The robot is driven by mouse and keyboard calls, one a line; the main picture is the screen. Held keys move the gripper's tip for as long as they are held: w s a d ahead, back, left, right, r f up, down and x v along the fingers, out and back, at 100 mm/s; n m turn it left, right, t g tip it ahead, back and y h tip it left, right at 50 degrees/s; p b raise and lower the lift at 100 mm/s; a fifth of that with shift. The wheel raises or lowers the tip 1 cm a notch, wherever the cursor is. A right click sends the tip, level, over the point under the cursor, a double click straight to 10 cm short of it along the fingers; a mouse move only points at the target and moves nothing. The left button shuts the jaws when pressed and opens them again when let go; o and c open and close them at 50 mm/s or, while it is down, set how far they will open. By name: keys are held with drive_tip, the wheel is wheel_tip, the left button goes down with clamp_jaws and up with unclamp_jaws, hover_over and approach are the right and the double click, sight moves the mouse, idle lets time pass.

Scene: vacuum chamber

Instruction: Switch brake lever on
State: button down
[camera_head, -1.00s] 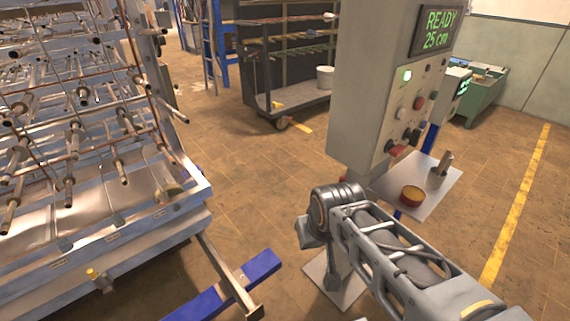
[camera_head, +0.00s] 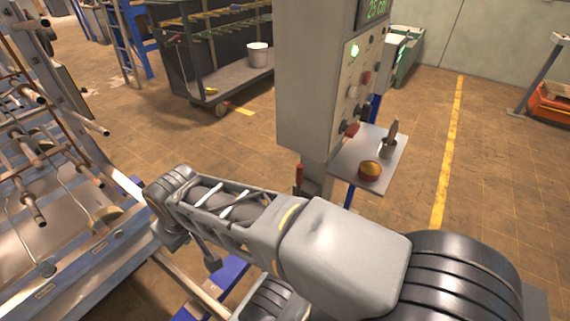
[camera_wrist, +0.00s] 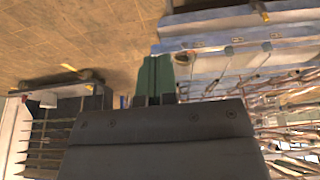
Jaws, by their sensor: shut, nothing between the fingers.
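My gripper (camera_wrist: 157,78) shows in the wrist view with its green fingers together and nothing between them. It points out over the brown floor beside the metal rack (camera_wrist: 215,35). A small yellow-tipped handle (camera_wrist: 262,12) stands out from the rack's lower frame at the top right of that view, apart from the fingers. A red upright handle (camera_head: 299,178) shows in the head view at the lower left of the grey control cabinet (camera_head: 305,90). I cannot tell which of these is the brake lever. I cannot make out the fingers in the head view.
The rack's rods (camera_head: 30,150) crowd the left of the head view. A small shelf (camera_head: 395,165) with a round red-and-yellow button (camera_head: 370,170) juts from the cabinet. A dark cart (camera_head: 195,60) with a white bucket (camera_head: 257,54) stands behind. The floor between is clear.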

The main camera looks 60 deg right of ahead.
drive_tip(key=w+d+f+m+g+h+b, duration=0.3)
drive_tip(key=d+b, duration=0.3)
drive_tip(key=d, duration=0.4)
drive_tip(key=w+d+f+m+g+h+b, duration=0.2)
drive_tip(key=w+d+f+g+h+b, duration=0.1)
drive_tip(key=d, duration=0.8)
drive_tip(key=w+d+f+m+g+h+b, duration=0.3)
drive_tip(key=d+g+h+b, duration=0.4)
drive_tip(key=d, duration=0.4)
drive_tip(key=shift+w+d+f+m+h+b, duration=0.15)
drive_tip(key=shift+w+f+m+h+b, duration=0.25)
drive_tip(key=shift+f+b, duration=0.55)
drive_tip(key=shift+r, duration=0.15)
drive_tip(key=s+a+b+x, duration=0.1)
drive_tip(key=s+x, duration=0.1)
drive_tip(key=x, duration=1)
drive_tip(key=shift+s+f, duration=0.2)
drive_tip(key=shift+s, duration=0.15)
drive_tip(key=shift+d, duration=0.1)
